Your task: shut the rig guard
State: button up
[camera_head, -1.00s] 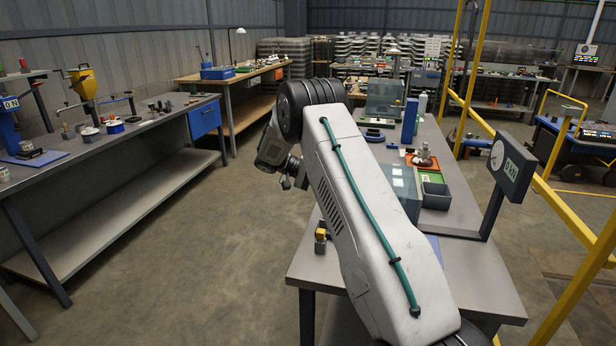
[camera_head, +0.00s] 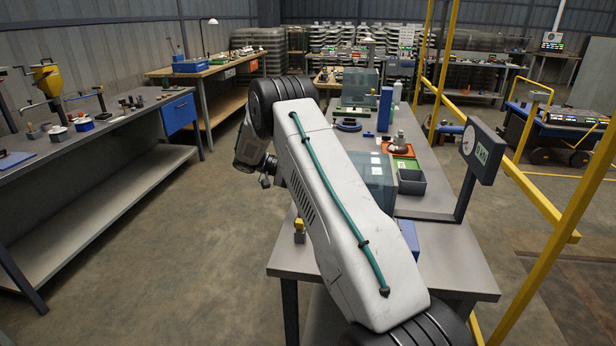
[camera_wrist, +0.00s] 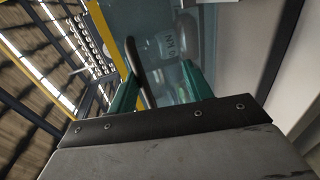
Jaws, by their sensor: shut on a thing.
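The rig guard is a clear, teal-tinted panel (camera_head: 376,178) on the near bench, partly hidden behind my arm in the head view. In the wrist view a clear tinted panel (camera_wrist: 168,75) fills the space beyond and between my fingers. In the head view my gripper's fingers are hidden. How far the guard stands open cannot be told.
A gauge board (camera_head: 484,150) stands at the bench's right edge, beside a yellow rail (camera_head: 540,200). Open floor lies left, before another workbench (camera_head: 95,130).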

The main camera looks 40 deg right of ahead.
jog(key=shift+a+f, duration=0.1)
jog(key=shift+f, duration=0.15)
jog(key=v, duration=0.7)
jog(key=shift+w+r, duration=0.25)
jog(key=shift+w, duration=0.1)
jog(key=shift+a, duration=0.1)
